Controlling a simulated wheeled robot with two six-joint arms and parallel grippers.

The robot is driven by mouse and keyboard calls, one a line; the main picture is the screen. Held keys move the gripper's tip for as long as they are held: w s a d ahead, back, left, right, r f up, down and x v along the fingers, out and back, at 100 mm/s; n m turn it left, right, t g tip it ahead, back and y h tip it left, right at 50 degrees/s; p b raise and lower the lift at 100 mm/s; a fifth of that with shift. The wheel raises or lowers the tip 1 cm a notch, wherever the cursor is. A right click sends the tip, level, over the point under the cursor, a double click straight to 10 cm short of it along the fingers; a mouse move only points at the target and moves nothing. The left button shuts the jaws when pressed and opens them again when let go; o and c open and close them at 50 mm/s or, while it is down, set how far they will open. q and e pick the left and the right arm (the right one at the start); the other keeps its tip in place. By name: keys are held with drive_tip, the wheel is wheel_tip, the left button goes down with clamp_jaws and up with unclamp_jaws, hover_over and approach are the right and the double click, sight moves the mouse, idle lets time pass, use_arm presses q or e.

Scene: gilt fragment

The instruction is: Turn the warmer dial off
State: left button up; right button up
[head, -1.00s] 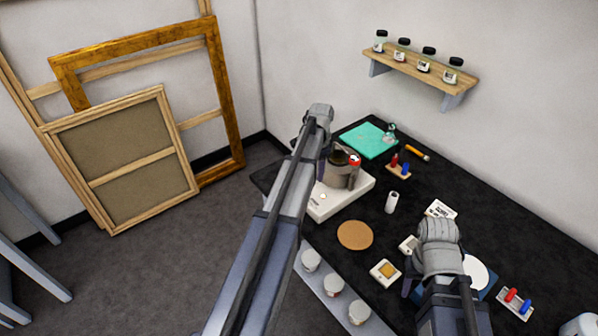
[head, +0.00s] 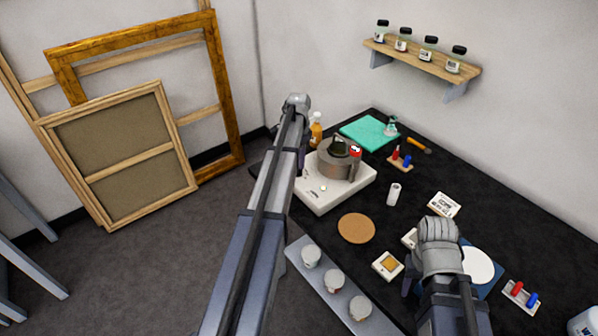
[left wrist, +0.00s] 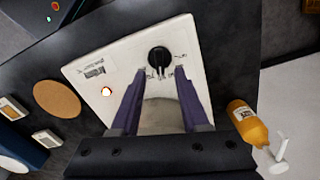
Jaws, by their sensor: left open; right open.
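The warmer (head: 345,196) is a white box with a grey pot (head: 336,160) on top, at the left end of the black bench. In the left wrist view its black round dial (left wrist: 159,58) sits on the white face, with small printed marks around it. A small lit lamp (left wrist: 106,91) shows on the same face. My left gripper (left wrist: 161,76) is open, its two purple fingers reaching toward the dial, one on each side below it; I cannot tell whether they touch. My right gripper (head: 412,284) is open over the bench's front right.
An amber bottle (head: 316,130) stands close beside the warmer. A cork disc (head: 356,228), a white cylinder (head: 394,194) and a teal mat (head: 366,132) lie around it. Picture frames (head: 120,150) lean at the left wall.

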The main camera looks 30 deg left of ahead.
use_arm(q)
wheel_tip(320, 180, down, 4)
drive_tip(key=shift+r+b, duration=0.25)
drive_tip(key=shift+b, duration=1)
use_arm(e)
wheel_tip(320, 180, down, 4)
drive_tip(key=shift+r, duration=0.2)
use_arm(q)
clamp_jaws()
